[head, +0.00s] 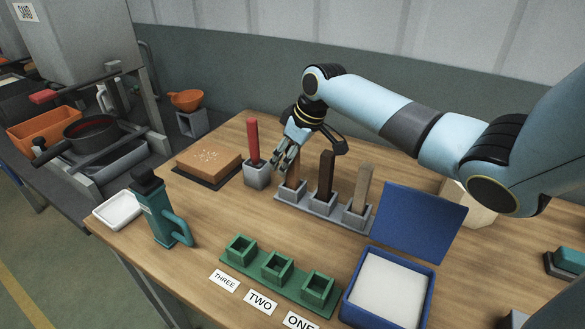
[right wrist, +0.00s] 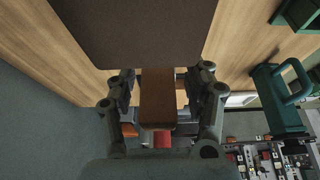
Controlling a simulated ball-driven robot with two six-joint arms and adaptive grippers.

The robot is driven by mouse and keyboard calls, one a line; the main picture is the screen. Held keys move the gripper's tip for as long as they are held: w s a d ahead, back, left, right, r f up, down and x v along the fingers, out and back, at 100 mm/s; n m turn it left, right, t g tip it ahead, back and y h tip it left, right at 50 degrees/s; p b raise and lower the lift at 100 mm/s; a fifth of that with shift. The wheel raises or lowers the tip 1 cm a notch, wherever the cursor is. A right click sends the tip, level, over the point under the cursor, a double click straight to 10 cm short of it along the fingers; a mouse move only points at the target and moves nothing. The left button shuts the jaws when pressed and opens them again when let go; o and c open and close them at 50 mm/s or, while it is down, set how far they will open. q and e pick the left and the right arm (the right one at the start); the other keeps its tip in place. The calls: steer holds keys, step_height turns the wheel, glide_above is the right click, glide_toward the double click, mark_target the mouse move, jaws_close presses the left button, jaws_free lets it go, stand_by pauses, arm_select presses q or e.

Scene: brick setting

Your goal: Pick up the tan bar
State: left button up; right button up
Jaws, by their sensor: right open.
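Three upright bars stand in a grey slotted holder (head: 318,207). The left bar (head: 293,174) is warm brown and the likeliest tan bar; the middle bar (head: 325,176) is dark brown; the right bar (head: 362,190) is greyish brown. My right gripper (head: 291,156) is open at the left bar's upper part and partly hides it. In the right wrist view the brown bar (right wrist: 158,98) shows between the two open fingers, with a gap visible beside it. A large dark brown surface (right wrist: 135,30) fills the top of that view. My left gripper is not in view.
A red bar (head: 253,140) in a grey block (head: 257,174) stands close left of the gripper. A green socket strip (head: 278,268), an open blue box (head: 388,290), a teal handled object (head: 162,215) and a brown block (head: 209,160) share the table. Bare wood lies in front of the holder.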

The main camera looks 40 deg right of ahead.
jaws_close()
stand_by(0.3)
